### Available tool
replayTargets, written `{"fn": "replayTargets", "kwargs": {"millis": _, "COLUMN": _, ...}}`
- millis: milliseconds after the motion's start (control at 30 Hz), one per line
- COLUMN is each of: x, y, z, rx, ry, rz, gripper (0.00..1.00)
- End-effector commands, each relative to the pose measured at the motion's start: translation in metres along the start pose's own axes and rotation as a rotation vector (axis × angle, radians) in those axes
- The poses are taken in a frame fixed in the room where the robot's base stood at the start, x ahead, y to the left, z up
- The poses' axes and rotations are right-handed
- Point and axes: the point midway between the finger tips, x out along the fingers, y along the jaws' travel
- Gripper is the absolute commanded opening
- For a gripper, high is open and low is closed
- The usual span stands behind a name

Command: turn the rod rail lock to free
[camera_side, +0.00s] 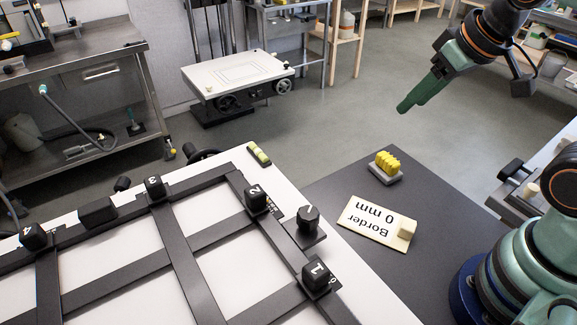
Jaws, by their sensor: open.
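A black faceted knob (308,219) with a pale line on its top stands on a small dark plate at the right edge of the bladed easel (375,296). It sits between the sliders marked 2 (258,198) and 1 (317,277). It looks like the rod rail lock, but no free or locked marking is readable, so I cannot tell its setting. My gripper (408,106), with green fingers, is open and empty. It hangs at the upper right, well above and apart from the knob.
A card reading "Border 0 mm" (375,223) lies on the dark mat (350,178), right of the knob. A yellow ribbed block on a grey base (385,167) stands behind it. Sliders marked 3 (154,187) and 4 (34,236) stand farther left on the easel.

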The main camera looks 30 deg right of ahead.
Motion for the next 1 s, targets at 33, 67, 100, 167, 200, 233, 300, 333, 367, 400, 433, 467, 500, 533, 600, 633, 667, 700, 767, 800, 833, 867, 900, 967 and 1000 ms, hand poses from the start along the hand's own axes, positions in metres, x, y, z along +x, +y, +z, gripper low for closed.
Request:
{"fn": "replayTargets", "kwargs": {"millis": 33, "x": 0.000, "y": 0.000, "z": 0.000, "rx": 0.000, "ry": 0.000, "rz": 0.000, "gripper": 0.50}}
{"fn": "replayTargets", "kwargs": {"millis": 67, "x": 0.000, "y": 0.000, "z": 0.000, "rx": 0.000, "ry": 0.000, "rz": 0.000, "gripper": 0.50}}
{"fn": "replayTargets", "kwargs": {"millis": 100, "x": 0.000, "y": 0.000, "z": 0.000, "rx": 0.000, "ry": 0.000, "rz": 0.000, "gripper": 0.61}}
{"fn": "replayTargets", "kwargs": {"millis": 167, "x": 0.000, "y": -0.002, "z": -0.001, "rx": -0.002, "ry": -0.004, "rz": -0.003, "gripper": 0.65}}
{"fn": "replayTargets", "kwargs": {"millis": 200, "x": 0.000, "y": -0.005, "z": -0.002, "rx": -0.006, "ry": -0.010, "rz": -0.008, "gripper": 0.65}}
{"fn": "replayTargets", "kwargs": {"millis": 233, "x": 0.001, "y": -0.009, "z": -0.003, "rx": -0.011, "ry": -0.019, "rz": -0.014, "gripper": 0.65}}
{"fn": "replayTargets", "kwargs": {"millis": 300, "x": 0.002, "y": -0.022, "z": -0.005, "rx": -0.025, "ry": -0.052, "rz": -0.033, "gripper": 0.65}}
{"fn": "replayTargets", "kwargs": {"millis": 333, "x": 0.002, "y": -0.030, "z": -0.007, "rx": -0.035, "ry": -0.071, "rz": -0.044, "gripper": 0.65}}
{"fn": "replayTargets", "kwargs": {"millis": 367, "x": 0.003, "y": -0.040, "z": -0.009, "rx": -0.044, "ry": -0.093, "rz": -0.055, "gripper": 0.65}}
{"fn": "replayTargets", "kwargs": {"millis": 400, "x": 0.004, "y": -0.054, "z": -0.010, "rx": -0.059, "ry": -0.126, "rz": -0.069, "gripper": 0.65}}
{"fn": "replayTargets", "kwargs": {"millis": 433, "x": 0.005, "y": -0.065, "z": -0.011, "rx": -0.072, "ry": -0.152, "rz": -0.078, "gripper": 0.65}}
{"fn": "replayTargets", "kwargs": {"millis": 467, "x": 0.006, "y": -0.078, "z": -0.012, "rx": -0.084, "ry": -0.179, "rz": -0.087, "gripper": 0.65}}
{"fn": "replayTargets", "kwargs": {"millis": 500, "x": 0.007, "y": -0.094, "z": -0.012, "rx": -0.102, "ry": -0.217, "rz": -0.096, "gripper": 0.65}}
{"fn": "replayTargets", "kwargs": {"millis": 533, "x": 0.008, "y": -0.106, "z": -0.011, "rx": -0.114, "ry": -0.243, "rz": -0.101, "gripper": 0.65}}
{"fn": "replayTargets", "kwargs": {"millis": 600, "x": 0.009, "y": -0.135, "z": -0.008, "rx": -0.146, "ry": -0.303, "rz": -0.106, "gripper": 0.65}}
{"fn": "replayTargets", "kwargs": {"millis": 633, "x": 0.010, "y": -0.147, "z": -0.006, "rx": -0.159, "ry": -0.327, "rz": -0.106, "gripper": 0.65}}
{"fn": "replayTargets", "kwargs": {"millis": 667, "x": 0.011, "y": -0.159, "z": -0.004, "rx": -0.171, "ry": -0.351, "rz": -0.104, "gripper": 0.65}}
{"fn": "replayTargets", "kwargs": {"millis": 700, "x": 0.011, "y": -0.173, "z": 0.000, "rx": -0.187, "ry": -0.378, "rz": -0.101, "gripper": 0.65}}
{"fn": "replayTargets", "kwargs": {"millis": 767, "x": 0.012, "y": -0.192, "z": 0.006, "rx": -0.210, "ry": -0.415, "rz": -0.093, "gripper": 0.65}}
{"fn": "replayTargets", "kwargs": {"millis": 800, "x": 0.012, "y": -0.203, "z": 0.010, "rx": -0.222, "ry": -0.435, "rz": -0.087, "gripper": 0.65}}
{"fn": "replayTargets", "kwargs": {"millis": 833, "x": 0.013, "y": -0.210, "z": 0.013, "rx": -0.231, "ry": -0.447, "rz": -0.083, "gripper": 0.65}}
{"fn": "replayTargets", "kwargs": {"millis": 867, "x": 0.013, "y": -0.216, "z": 0.016, "rx": -0.238, "ry": -0.458, "rz": -0.079, "gripper": 0.65}}
{"fn": "replayTargets", "kwargs": {"millis": 900, "x": 0.013, "y": -0.222, "z": 0.019, "rx": -0.245, "ry": -0.469, "rz": -0.074, "gripper": 0.65}}
{"fn": "replayTargets", "kwargs": {"millis": 967, "x": 0.013, "y": -0.229, "z": 0.022, "rx": -0.253, "ry": -0.481, "rz": -0.068, "gripper": 0.65}}
{"fn": "replayTargets", "kwargs": {"millis": 1000, "x": 0.013, "y": -0.232, "z": 0.024, "rx": -0.255, "ry": -0.486, "rz": -0.066, "gripper": 0.65}}
